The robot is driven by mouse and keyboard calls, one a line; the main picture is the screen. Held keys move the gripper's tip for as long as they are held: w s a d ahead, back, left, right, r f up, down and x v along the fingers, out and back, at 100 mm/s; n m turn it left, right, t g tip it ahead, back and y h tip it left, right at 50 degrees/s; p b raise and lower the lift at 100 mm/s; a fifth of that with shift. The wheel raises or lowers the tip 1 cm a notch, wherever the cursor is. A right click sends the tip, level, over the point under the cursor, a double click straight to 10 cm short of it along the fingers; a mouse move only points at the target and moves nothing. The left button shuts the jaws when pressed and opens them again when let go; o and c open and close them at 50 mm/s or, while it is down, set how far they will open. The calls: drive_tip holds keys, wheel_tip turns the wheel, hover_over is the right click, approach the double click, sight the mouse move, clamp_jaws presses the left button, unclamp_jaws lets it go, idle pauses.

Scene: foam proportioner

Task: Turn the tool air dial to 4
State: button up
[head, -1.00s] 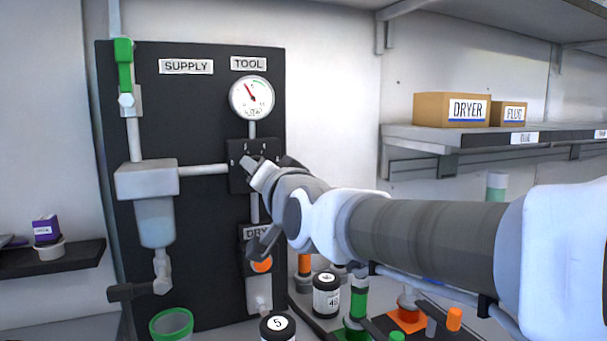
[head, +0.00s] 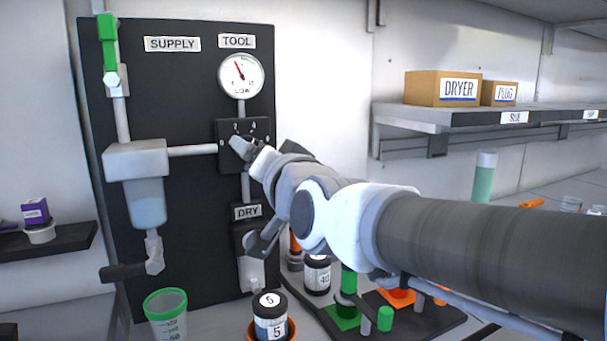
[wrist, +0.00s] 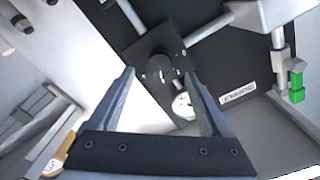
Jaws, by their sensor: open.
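The tool air dial is on a black plate (head: 228,130) on the panel, below the round gauge (head: 240,76). Numbers including 0, 2 and 4 show around its upper edge. My gripper (head: 250,149) is in front of this plate and hides much of the dial's middle and lower right, so its setting cannot be read. In the wrist view, the dark round knob (wrist: 157,68) shows beyond and between the two spread fingers of my gripper (wrist: 160,77). The jaws are open; contact with the knob cannot be told. The gauge needle points up and slightly left.
A filter bowl (head: 146,203) and green-handled supply valve (head: 107,42) are left of the dial. The DRY unit (head: 246,212) is below. Jars (head: 270,318) and a dark tray (head: 440,322) stand beneath my arm. A shelf (head: 440,117) with boxes is at right.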

drive_tip(key=p+v, duration=0.1)
drive_tip(key=v, duration=1.2)
drive_tip(key=shift+p, duration=0.3)
drive_tip(key=s+d+f+n+g+h, duration=0.1)
drive_tip(key=s+d+f+g+h, duration=0.35)
drive_tip(key=d+f, duration=0.5)
drive_tip(key=s+d+f+n+g+h, duration=0.1)
drive_tip(key=s+d+f+g+h, duration=0.45)
drive_tip(key=f, duration=0.75)
wheel_tip(320, 180, up, 20)
drive_tip(key=w+d+y+p, duration=0.1)
drive_tip(key=y+p, duration=0.1)
drive_tip(key=p, duration=1.8)
drive_tip(key=shift+w+g, duration=0.3)
drive_tip(key=shift+w, duration=0.05)
